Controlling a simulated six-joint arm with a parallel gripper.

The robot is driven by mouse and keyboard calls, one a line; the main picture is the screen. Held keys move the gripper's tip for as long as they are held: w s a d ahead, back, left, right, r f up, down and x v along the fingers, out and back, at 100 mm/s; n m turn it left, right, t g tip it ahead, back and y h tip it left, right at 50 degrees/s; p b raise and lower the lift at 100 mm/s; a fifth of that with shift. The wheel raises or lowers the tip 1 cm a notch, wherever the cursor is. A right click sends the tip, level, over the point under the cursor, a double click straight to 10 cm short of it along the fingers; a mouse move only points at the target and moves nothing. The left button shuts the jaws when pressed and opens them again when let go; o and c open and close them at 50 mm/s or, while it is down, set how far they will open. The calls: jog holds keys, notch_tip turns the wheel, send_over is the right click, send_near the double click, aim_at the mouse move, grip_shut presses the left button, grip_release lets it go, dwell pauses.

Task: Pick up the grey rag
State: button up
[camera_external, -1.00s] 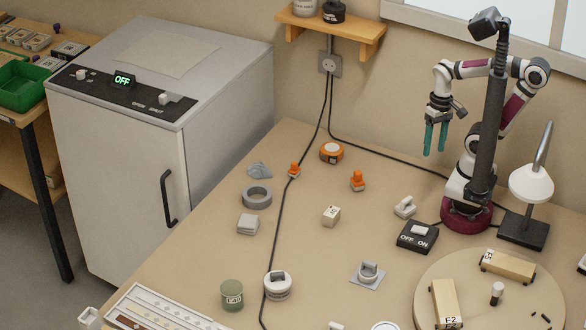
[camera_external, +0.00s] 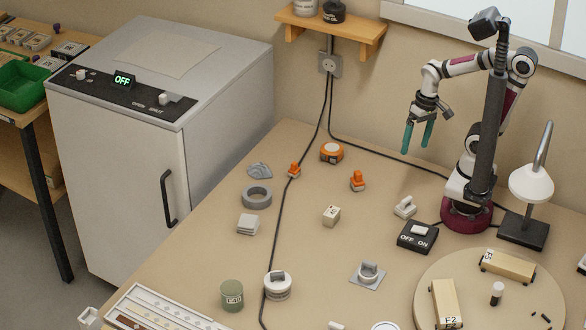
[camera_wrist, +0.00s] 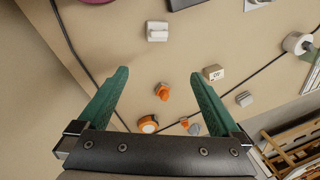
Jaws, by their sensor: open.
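A crumpled blue-grey piece (camera_external: 259,170), which looks like the grey rag, lies on the bench left of the small orange clip on the cable. It also shows in the wrist view (camera_wrist: 194,129), partly hidden by the right finger. My gripper (camera_external: 416,148) is high above the bench, well to the right of the rag. Its green fingers are apart and empty, also in the wrist view (camera_wrist: 159,74).
A grey tape ring (camera_external: 257,197) lies between the rag and the square. An orange-and-white round case (camera_external: 331,152), an orange plug-like piece (camera_external: 358,181) and a light block (camera_external: 331,215) stand between. A black cable crosses the bench; a white cabinet (camera_external: 120,170) stands left.

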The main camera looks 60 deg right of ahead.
jog(key=w+a+f+n+t, duration=0.1)
jog(key=w+a+f+t, duration=0.25)
jog(key=w, duration=0.85)
jog(key=w+a+f+n+t, duration=0.2)
jog(key=w+f+t, duration=0.15)
jog(key=w, duration=0.85)
jog(key=n+t+h, duration=0.2)
jog(key=t, duration=0.2)
send_near(264, 166)
jog(key=x, duration=0.4)
jog(key=shift+w+r, duration=0.1)
jog(key=shift+r, duration=0.05)
jog(key=x, duration=0.6)
jog(key=shift+a, duration=0.1)
jog(key=c, duration=1.2)
